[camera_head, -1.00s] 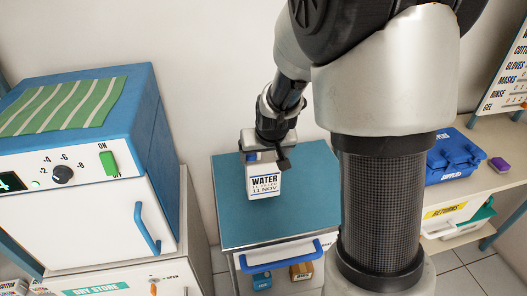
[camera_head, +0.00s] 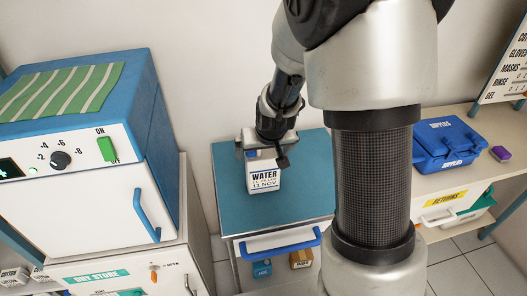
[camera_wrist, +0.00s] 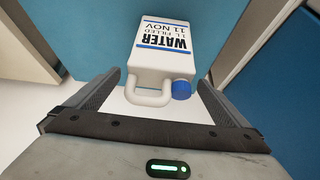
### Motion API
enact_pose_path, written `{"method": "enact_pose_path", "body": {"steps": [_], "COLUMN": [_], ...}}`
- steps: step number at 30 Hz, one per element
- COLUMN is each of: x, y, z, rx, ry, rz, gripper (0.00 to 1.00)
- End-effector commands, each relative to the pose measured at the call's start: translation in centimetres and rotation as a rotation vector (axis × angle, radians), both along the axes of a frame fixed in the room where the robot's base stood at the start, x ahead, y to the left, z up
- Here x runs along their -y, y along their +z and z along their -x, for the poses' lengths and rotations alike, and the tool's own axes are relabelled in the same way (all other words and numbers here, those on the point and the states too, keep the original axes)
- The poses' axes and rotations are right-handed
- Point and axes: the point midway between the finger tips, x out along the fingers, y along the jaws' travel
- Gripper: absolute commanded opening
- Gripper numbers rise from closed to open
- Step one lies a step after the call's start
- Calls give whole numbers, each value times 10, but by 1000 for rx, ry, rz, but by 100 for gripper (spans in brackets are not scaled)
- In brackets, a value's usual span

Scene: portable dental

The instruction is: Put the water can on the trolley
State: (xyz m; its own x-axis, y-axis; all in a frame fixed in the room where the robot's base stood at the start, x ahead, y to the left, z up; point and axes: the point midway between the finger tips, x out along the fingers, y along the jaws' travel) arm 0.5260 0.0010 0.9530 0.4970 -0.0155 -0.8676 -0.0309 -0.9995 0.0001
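The water can (camera_head: 263,177) is a white box-shaped jug with a "WATER" label, a blue band, a looped handle and a blue cap. It is over the blue-green top of the trolley (camera_head: 300,196) in the head view; I cannot tell whether its base touches. My gripper (camera_head: 265,150) points down at the can's top end. In the wrist view the can (camera_wrist: 164,48) lies between my gripper's fingers (camera_wrist: 160,78), with its handle and cap towards the palm.
A blue and white oven cabinet (camera_head: 85,205) with a striped green cloth stands left of the trolley. On the right, a blue supplies box (camera_head: 447,145) and a small purple object (camera_head: 500,153) sit on a counter. The trolley top around the can is bare.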

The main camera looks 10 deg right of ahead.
Motion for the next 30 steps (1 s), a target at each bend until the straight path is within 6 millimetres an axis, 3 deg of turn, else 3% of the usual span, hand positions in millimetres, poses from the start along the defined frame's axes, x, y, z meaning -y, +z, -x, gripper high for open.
{"method": "enact_pose_path", "body": {"steps": [5, 18, 26, 30], "x": [0, -3, -2, -2], "y": [10, 87, 111, 141], "z": [2, 46, 61, 86], "rx": [3, 3, 2, 2], "ry": [1, 3, 1, 0], "rz": [1, -1, -4, -31], "gripper": [100, 100, 100, 100]}}
